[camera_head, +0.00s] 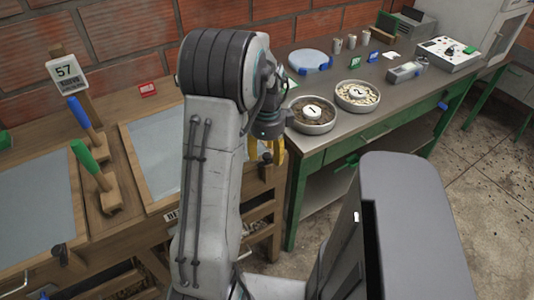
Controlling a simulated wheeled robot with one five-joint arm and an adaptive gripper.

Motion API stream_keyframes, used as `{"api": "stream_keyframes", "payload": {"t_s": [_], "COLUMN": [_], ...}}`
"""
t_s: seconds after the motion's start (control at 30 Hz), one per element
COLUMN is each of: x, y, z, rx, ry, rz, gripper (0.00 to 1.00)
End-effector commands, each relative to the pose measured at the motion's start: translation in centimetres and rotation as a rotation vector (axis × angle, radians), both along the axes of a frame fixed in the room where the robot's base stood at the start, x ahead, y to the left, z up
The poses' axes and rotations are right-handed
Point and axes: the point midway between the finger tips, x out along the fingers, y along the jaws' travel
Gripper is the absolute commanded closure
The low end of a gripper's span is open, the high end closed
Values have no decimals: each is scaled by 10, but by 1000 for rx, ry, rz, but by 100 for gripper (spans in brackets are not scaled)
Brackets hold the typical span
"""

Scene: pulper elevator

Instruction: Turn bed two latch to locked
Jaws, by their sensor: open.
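My gripper (267,152), with yellow fingers, is open at the right edge of the wooden bench. It is partly hidden behind my own arm. A dark knob-like piece (266,166) on the wooden frame shows just below the fingers. It may be the bed two latch, but its label and position are not readable. I cannot tell whether the fingers touch it. A grey panel in a wooden frame (152,150) lies left of my arm, partly covered by it. A similar dark knob (61,254) sits at the front of the left framed panel (38,205).
Green-handled (92,165) and blue-handled (82,118) tools stand between the panels. A sign reading 57 (66,73) stands behind. The green-framed table (345,143) at right holds bowls numbered 1 (313,115) and 2 (357,94). Concrete floor (485,170) is open at far right.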

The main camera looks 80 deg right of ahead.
Motion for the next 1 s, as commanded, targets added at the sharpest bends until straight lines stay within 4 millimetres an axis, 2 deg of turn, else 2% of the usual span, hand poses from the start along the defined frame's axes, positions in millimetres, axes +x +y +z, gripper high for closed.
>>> {"api": "stream_keyframes", "payload": {"t_s": [0.4,1.0], "x": [0,0], "y": [0,0], "z": [-5,-4], "rx": [0,0], "ry": [0,0], "rz": [1,1], "gripper": [47,100]}}
